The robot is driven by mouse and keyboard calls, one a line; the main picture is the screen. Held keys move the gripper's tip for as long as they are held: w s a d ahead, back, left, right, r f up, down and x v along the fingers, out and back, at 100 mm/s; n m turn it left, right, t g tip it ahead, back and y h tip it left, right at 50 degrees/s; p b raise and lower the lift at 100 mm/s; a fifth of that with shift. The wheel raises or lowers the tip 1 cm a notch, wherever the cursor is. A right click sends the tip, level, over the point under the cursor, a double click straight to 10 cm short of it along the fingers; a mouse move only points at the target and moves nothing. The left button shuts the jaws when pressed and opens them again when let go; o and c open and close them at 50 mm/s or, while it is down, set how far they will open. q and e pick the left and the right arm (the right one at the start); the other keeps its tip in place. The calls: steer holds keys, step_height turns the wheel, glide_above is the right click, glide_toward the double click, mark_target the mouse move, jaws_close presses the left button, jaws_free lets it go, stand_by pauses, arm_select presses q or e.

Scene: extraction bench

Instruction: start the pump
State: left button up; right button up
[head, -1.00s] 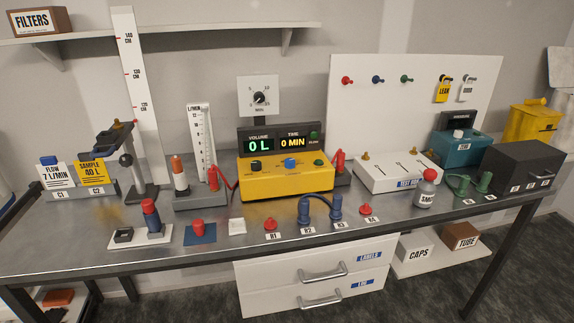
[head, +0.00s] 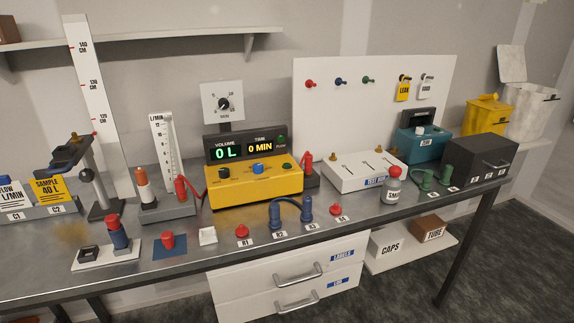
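A dial on a white plate (head: 222,102) stands above the display. A flow meter (head: 163,145) marked L/MIN stands left of the pump, with a red fitting (head: 181,189) and red tube leading toward the pump. Neither of my grippers is in view.
A white test box (head: 364,171), a SMOKE bottle (head: 392,186) and a black box (head: 480,158) stand to the right.

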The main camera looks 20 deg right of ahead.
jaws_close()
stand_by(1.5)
